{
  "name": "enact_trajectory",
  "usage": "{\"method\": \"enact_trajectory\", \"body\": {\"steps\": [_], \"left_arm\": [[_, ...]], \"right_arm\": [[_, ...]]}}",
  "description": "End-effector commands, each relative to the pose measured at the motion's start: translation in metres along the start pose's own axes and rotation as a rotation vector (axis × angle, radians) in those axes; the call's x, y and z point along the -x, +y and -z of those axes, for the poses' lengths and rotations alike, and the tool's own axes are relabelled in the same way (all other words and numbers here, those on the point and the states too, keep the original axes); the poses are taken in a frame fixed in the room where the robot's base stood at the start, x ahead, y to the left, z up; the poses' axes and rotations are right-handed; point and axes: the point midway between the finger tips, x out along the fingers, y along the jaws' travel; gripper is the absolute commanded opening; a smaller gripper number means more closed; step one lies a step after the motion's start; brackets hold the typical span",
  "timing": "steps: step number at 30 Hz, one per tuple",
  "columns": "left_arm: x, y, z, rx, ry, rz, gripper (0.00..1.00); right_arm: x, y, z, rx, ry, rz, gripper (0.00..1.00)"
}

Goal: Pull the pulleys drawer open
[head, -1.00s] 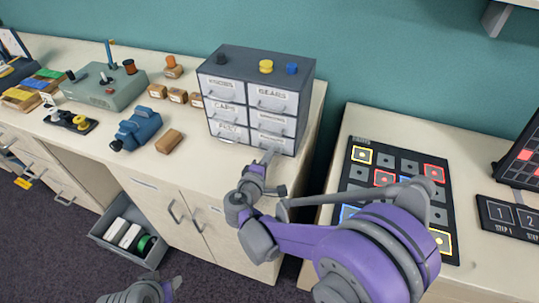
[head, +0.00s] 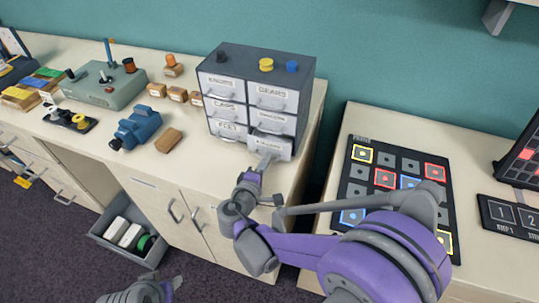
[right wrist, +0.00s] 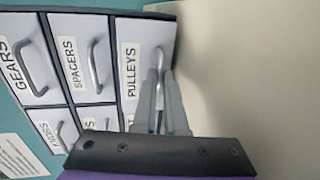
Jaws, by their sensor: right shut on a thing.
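The grey cabinet (head: 257,62) on the counter has two columns of white-fronted labelled drawers. The pulleys drawer (head: 270,144) is at the bottom right and sticks out partway past the drawers above it. Its label reads PULLEYS in the right wrist view (right wrist: 133,72). My right gripper (head: 264,160) is in front of it, shut on the drawer's grey bar handle (right wrist: 160,62). The fingers hide the lower part of the handle in the right wrist view.
A tan block (head: 168,140) and a blue tool (head: 136,129) lie on the counter left of the cabinet. Yellow and blue knobs stand on the cabinet top. A button panel (head: 400,165) lies on the right-hand table, past a gap. Bare counter lies before the cabinet.

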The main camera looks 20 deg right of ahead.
Motion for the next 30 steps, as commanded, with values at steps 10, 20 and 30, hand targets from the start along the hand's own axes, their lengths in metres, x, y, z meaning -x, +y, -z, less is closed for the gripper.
{"method": "enact_trajectory", "body": {"steps": [10, 20, 30], "left_arm": [[-0.009, 0.0, -0.006, 0.0, -0.004, 0.0, 0.5], [-0.009, 0.0, -0.006, 0.0, -0.004, 0.0, 0.5], [-0.009, 0.0, -0.006, 0.0, -0.004, 0.0, 0.5]], "right_arm": [[0.074, -0.017, 0.001, 0.0, 0.006, 0.0, 0.0], [0.078, -0.017, 0.0, 0.0, 0.002, -0.001, 0.0], [0.078, -0.018, 0.0, 0.0, 0.001, 0.0, 0.21]]}}
